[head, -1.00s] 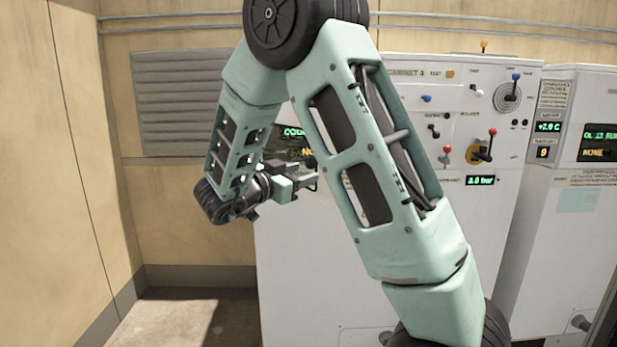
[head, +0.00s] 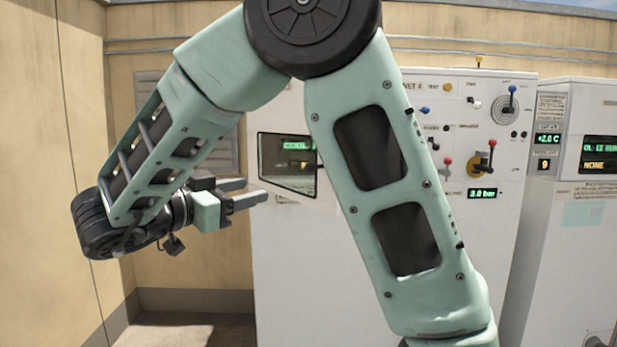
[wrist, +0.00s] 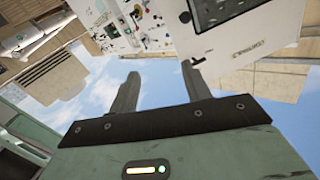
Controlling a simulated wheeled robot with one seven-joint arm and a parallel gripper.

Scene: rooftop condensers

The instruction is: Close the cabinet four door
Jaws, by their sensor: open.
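Cabinet four (head: 455,120) is the white cabinet with knobs, levers and green readouts behind my arm in the head view. At its left is a white door panel (head: 285,260) with a dark window (head: 288,160) showing green lettering. The panel looks set at an angle to the control face, but my arm hides where they meet. In the wrist view a white windowed panel (wrist: 255,35) fills the upper right. My gripper (head: 255,191) is open and empty by the panel's left edge; I cannot tell whether it touches. Its two fingers also show in the wrist view (wrist: 160,72).
Another white cabinet (head: 590,230) with readouts stands at the right. A tan wall (head: 190,55) with a grey louvre (head: 150,90) is behind. A strip of bare floor (head: 180,332) shows at lower left.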

